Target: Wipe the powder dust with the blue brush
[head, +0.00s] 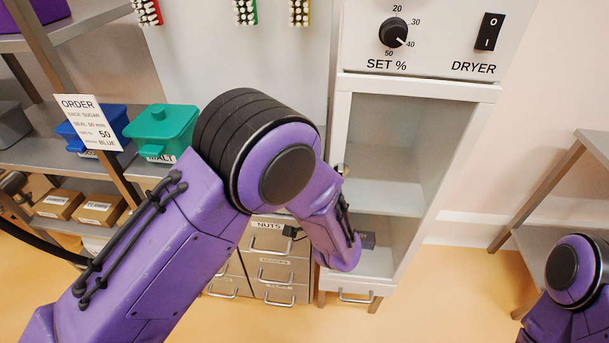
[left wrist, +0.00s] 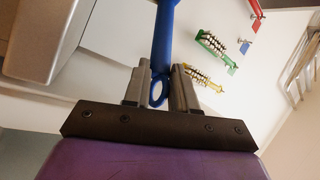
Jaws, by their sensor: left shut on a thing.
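The blue brush shows as a blue handle (left wrist: 163,40) with a ring at its end in the left wrist view; its bristles are out of frame. My left gripper (left wrist: 160,72) is shut around the handle near the ring. In the head view my purple left arm reaches across the middle in front of the white dryer cabinet (head: 415,106), and the gripper and brush cannot be made out there. No powder dust can be made out in either view. Only part of my right arm shows at the lower right of the head view; its gripper is out of frame.
Red (head: 147,12), green (head: 245,12) and yellow (head: 299,12) brushes hang on the wall panel. A shelf at left holds a green bin (head: 162,132), a blue bin and an order card (head: 88,122). Drawers (head: 275,270) stand below. A metal table (head: 560,190) is at right.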

